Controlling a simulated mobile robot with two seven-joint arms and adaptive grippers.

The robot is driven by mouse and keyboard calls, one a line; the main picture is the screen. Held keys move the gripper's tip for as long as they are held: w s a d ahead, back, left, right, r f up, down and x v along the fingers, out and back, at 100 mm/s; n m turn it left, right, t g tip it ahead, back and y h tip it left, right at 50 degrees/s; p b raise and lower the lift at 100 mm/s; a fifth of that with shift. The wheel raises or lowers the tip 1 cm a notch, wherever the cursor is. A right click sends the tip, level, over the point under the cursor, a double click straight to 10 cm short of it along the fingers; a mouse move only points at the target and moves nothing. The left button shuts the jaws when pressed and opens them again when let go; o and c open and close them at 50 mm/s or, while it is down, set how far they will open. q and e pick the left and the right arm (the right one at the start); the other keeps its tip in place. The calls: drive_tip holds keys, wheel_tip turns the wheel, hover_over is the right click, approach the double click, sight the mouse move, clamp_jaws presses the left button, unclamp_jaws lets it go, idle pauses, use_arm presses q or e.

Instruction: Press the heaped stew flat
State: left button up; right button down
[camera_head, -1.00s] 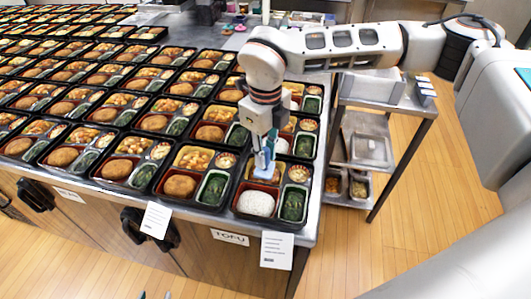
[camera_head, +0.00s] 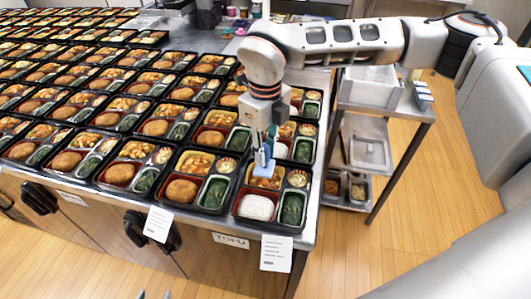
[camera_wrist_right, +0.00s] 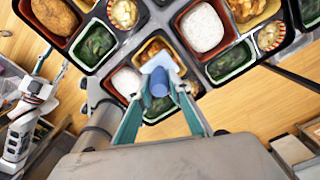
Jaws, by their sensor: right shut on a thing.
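The heaped orange-brown stew (camera_head: 267,182) lies in the back-left compartment of the front-right bento tray (camera_head: 270,226), beside a small round cup and behind white rice (camera_head: 257,206). My right gripper (camera_head: 265,142) is shut on a blue presser (camera_head: 263,160), upright over the stew. In the right wrist view the presser's pale flat plate (camera_wrist_right: 158,62) covers part of the stew (camera_wrist_right: 150,48), with the blue handle between my right gripper's (camera_wrist_right: 159,88) fingers. I cannot tell whether the plate touches the stew. My left gripper's (camera_head: 154,295) tips show apart at the bottom edge, empty.
Many similar bento trays cover the steel counter to the left and behind. Printed cards (camera_head: 276,253) hang at its front edge. A steel cart (camera_head: 375,122) with containers stands to the right. Open wooden floor lies at the front right.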

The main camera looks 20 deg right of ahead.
drive_tip(key=shift+r+p, duration=1.3)
drive_tip(key=shift+r, duration=1.25)
drive_tip(key=shift+s+d+f, duration=0.1)
